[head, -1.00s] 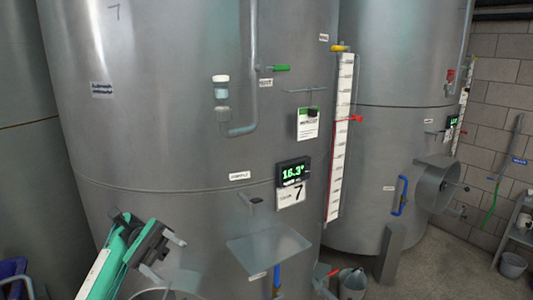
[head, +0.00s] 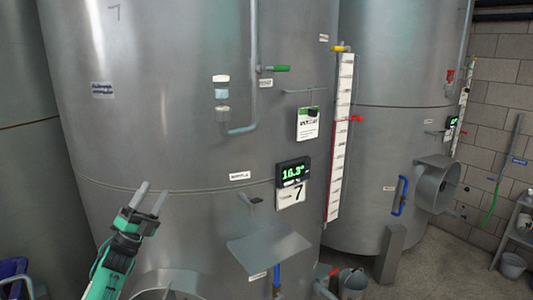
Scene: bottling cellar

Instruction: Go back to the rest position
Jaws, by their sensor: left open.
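My left gripper (head: 151,198) is at the lower left of the head view, in front of the big steel tank (head: 180,110). Its two grey fingers point up and are apart, with nothing between them. The green and black arm comes in from the bottom left. I cannot tell whether the fingertips touch the tank wall. My right gripper is outside the view.
A metal shelf (head: 268,248) sticks out from the tank, right of my gripper, below a small tap (head: 250,200) and a display (head: 293,172) reading 16.3. A bucket (head: 352,283) stands on the floor. A blue crate (head: 14,270) is at the bottom left.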

